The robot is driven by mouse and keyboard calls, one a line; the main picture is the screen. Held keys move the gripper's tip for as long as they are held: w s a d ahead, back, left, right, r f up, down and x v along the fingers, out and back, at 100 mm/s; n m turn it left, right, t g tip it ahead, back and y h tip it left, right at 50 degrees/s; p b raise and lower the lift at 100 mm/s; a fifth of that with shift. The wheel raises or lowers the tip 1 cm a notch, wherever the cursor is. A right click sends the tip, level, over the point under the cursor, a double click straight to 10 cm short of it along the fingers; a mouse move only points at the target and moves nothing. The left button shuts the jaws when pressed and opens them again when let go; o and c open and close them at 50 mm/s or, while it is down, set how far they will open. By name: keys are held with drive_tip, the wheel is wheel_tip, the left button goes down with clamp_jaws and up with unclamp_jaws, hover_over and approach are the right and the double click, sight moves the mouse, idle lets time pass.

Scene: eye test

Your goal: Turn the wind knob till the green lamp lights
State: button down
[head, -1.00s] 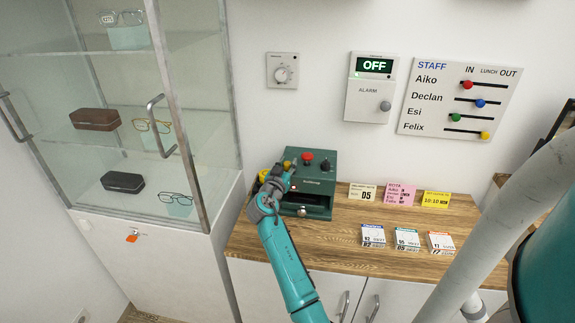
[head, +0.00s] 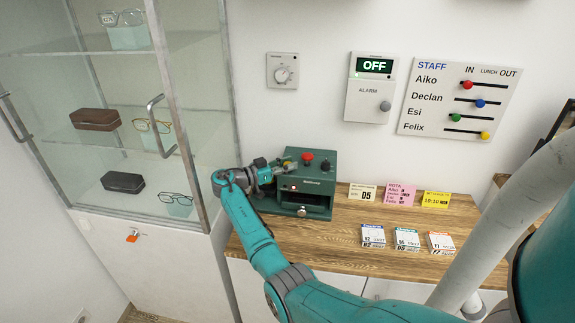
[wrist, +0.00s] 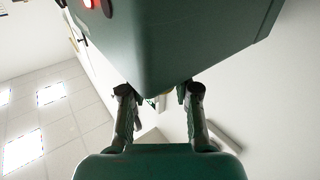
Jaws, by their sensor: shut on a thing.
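The green box (head: 313,183) stands on the left part of the wooden counter, with a red button (head: 307,157) and a black knob (head: 325,164) on top. My gripper (head: 270,170) is at the box's left side, shut on the wind knob, which it mostly hides in the head view. A red lamp (wrist: 88,3) glows on the box (wrist: 190,40). I see no green light on it.
A glass cabinet (head: 214,120) stands close on the left, behind my wrist. Cards (head: 362,194) and small date blocks (head: 407,239) are on the counter (head: 335,235) to the right. An alarm panel (head: 370,95) reading OFF and a staff board (head: 458,97) hang on the wall.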

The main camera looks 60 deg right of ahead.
drive_tip(key=shift+f+m+g+y, duration=0.1)
drive_tip(key=shift+m+g+y, duration=0.2)
drive_tip(key=shift+g, duration=0.1)
drive_tip(key=c, duration=0.8)
unclamp_jaws()
wheel_tip(320, 180, up, 10)
drive_tip(key=shift+r, duration=0.1)
